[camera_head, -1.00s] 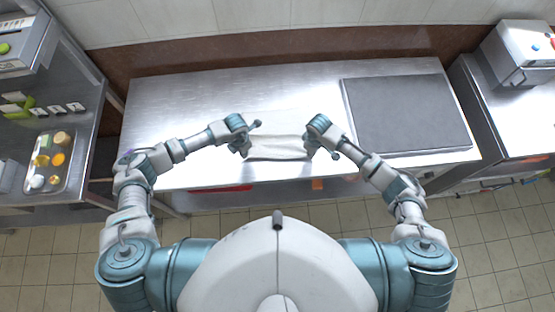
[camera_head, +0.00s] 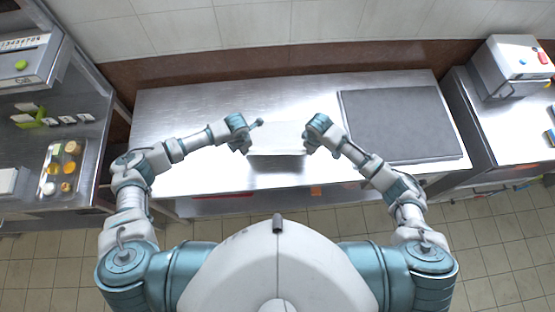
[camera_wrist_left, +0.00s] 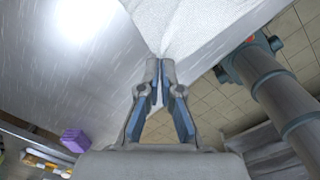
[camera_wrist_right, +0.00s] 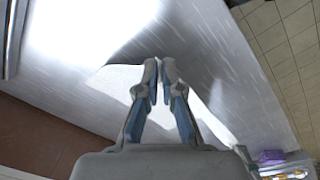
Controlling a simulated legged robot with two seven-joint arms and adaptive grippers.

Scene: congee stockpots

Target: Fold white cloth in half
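A white cloth (camera_head: 277,138) hangs between my two grippers at the front middle of the steel counter (camera_head: 190,100). My left gripper (camera_head: 248,149) is at the cloth's left side and my right gripper (camera_head: 307,149) at its right side. In the left wrist view, the left fingers (camera_wrist_left: 161,66) are closed together on the edge of the cloth (camera_wrist_left: 190,22). In the right wrist view, the right fingers (camera_wrist_right: 159,66) are nearly together with the cloth (camera_wrist_right: 115,82) at and behind their tips. The cloth's underside and far edge are hard to make out in the glare.
A dark flat board (camera_head: 405,122) covers the counter's right part. A shelf unit with a food tray (camera_head: 62,168) stands at the left, and a steel box (camera_head: 515,65) at the right. The counter's left part is clear.

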